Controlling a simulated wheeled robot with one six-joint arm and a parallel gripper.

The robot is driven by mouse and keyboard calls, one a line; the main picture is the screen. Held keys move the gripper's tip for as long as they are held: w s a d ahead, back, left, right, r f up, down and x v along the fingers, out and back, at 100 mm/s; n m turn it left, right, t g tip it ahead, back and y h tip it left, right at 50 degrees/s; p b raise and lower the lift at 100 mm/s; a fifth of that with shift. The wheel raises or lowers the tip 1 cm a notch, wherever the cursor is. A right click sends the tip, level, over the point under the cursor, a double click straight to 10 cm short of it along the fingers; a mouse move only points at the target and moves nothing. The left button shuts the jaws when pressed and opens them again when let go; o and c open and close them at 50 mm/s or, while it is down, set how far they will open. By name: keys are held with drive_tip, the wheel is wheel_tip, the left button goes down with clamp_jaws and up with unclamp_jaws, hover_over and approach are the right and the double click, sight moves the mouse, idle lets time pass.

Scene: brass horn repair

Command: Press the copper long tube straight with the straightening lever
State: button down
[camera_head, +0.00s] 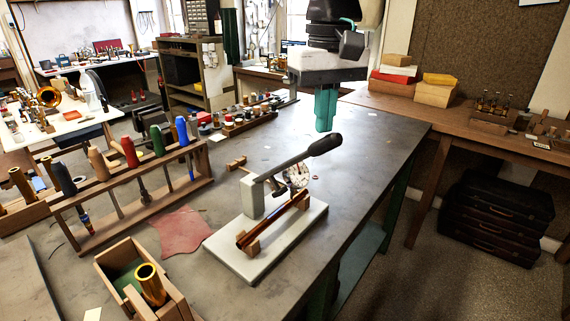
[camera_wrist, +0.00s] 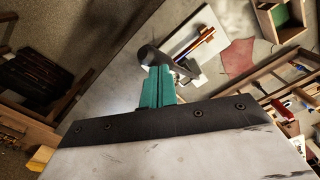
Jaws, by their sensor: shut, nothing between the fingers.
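The copper long tube (camera_head: 277,217) lies across two wooden blocks on the pale base plate (camera_head: 222,247) of the press, in the middle of the bench. The straightening lever (camera_head: 290,163) rises from a grey post, sloping up to the right to a black handle. My gripper (camera_head: 325,126) has teal fingers pointing down, shut and empty, above the bench behind the handle. In the wrist view my gripper (camera_wrist: 160,72) shows with the black handle (camera_wrist: 148,54) just beyond its tips. The tube (camera_wrist: 200,38) shows there too. Contact with the handle cannot be told.
A dial gauge (camera_head: 297,174) is behind the tube. A wooden rack (camera_head: 120,205) of coloured-handled tools and a wooden box (camera_head: 110,262) with a brass part stand left. A red cloth (camera_head: 188,231) lies beside the press. The bench right of the press is clear.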

sight(332, 146)
drive_tip(key=shift+f, duration=1.45)
drive_tip(key=shift+s+d+f, duration=0.3)
drive_tip(key=shift+d+f, duration=0.1)
drive_tip(key=shift+f, duration=0.2)
drive_tip(key=shift+s+d+f, duration=0.25)
drive_tip(key=shift+d+f, duration=0.1)
drive_tip(key=shift+f, duration=0.2)
drive_tip(key=f, duration=0.1)
drive_tip(key=s+d+f, duration=0.1)
drive_tip(key=shift+d+f, duration=0.1)
drive_tip(key=shift+f, duration=0.2)
drive_tip(key=shift+s+d+f, duration=0.2)
drive_tip(key=shift+d+f, duration=0.05)
drive_tip(key=shift+f, duration=0.45)
drive_tip(key=shift+s+d+f, duration=0.2)
drive_tip(key=shift+d+f, duration=0.05)
drive_tip(key=shift+f, duration=0.4)
